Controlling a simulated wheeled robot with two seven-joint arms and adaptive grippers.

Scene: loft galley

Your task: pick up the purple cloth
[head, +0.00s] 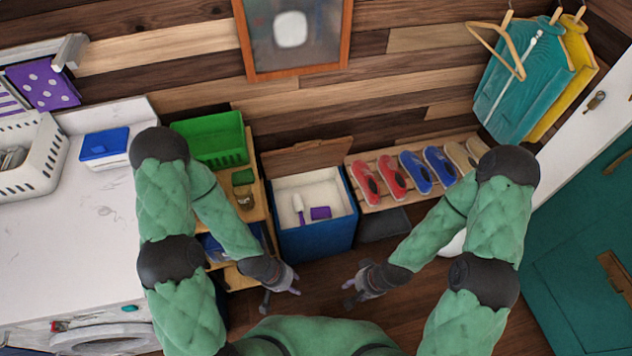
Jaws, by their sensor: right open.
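A purple cloth with white dots (45,84) hangs from a white rail at the upper left, above the washing machine top. A purple and white striped piece (10,99) hangs beside it, cut by the picture edge. A small plain purple item (320,212) lies in the open blue box; I cannot tell if it is cloth. My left gripper (281,298) is open and empty, below the blue box and far from the hanging cloth. My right gripper (350,294) is open and empty, to the right of the left one, over the floor.
A white basket (32,160) and a blue-lidded container (104,144) stand on the white top (70,240). A green crate (212,140) tops a wooden shelf. The blue box (318,240) stands beside a shoe rack (400,192). Clothes hang at the upper right.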

